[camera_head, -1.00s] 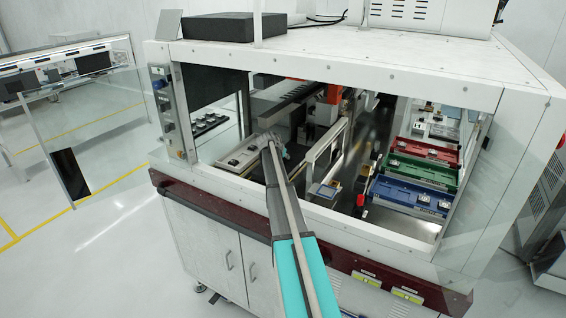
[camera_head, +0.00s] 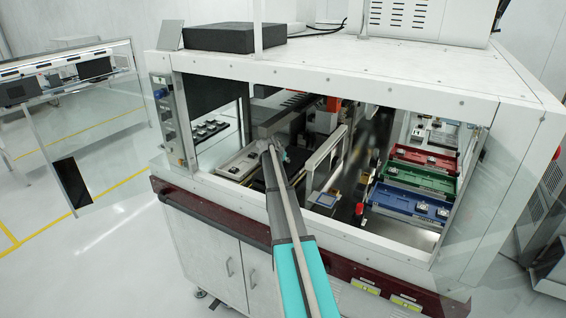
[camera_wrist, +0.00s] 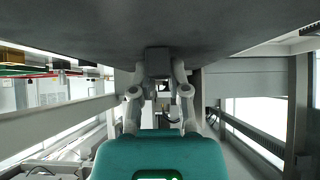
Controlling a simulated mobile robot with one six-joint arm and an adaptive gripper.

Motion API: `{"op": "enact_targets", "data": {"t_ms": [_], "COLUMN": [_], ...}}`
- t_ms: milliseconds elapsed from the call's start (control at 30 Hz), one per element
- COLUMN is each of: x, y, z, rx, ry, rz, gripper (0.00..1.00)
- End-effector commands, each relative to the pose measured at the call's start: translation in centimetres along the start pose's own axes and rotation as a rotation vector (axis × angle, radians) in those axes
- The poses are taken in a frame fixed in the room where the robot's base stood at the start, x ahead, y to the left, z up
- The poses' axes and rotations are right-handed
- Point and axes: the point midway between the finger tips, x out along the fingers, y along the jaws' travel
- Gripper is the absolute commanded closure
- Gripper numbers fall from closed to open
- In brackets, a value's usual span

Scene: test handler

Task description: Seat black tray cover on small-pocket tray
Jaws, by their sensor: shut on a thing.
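The cover is the broad dark grey slab (camera_wrist: 160,24) across the top of the wrist view. My gripper (camera_wrist: 159,88) is shut on a small block under the middle of this slab. In the head view my gripper (camera_head: 268,145) is inside the machine's left bay. A dark grey edge (camera_head: 283,122) shows just beyond it and looks like the cover. A pale tray (camera_head: 236,164) lies on the deck left of my gripper, with dark pieces on it. I cannot make out small pockets, so I cannot tell which tray is the small-pocket one.
Red (camera_head: 424,158), green (camera_head: 420,179) and blue (camera_head: 410,203) trays stand in the right bay. A white upright frame (camera_head: 326,162) stands right of my gripper. The machine's front sill (camera_head: 300,222) and left post (camera_head: 181,120) border the opening.

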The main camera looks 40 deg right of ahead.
Motion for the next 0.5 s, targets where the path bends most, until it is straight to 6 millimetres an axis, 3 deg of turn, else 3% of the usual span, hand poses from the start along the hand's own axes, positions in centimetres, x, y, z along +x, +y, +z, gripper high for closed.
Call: {"op": "enact_targets", "data": {"t_ms": [500], "x": [-4.1], "y": [0.0], "z": [-4.1], "rx": [0.0], "ry": [0.0], "rz": [-0.001], "gripper": [1.0]}}
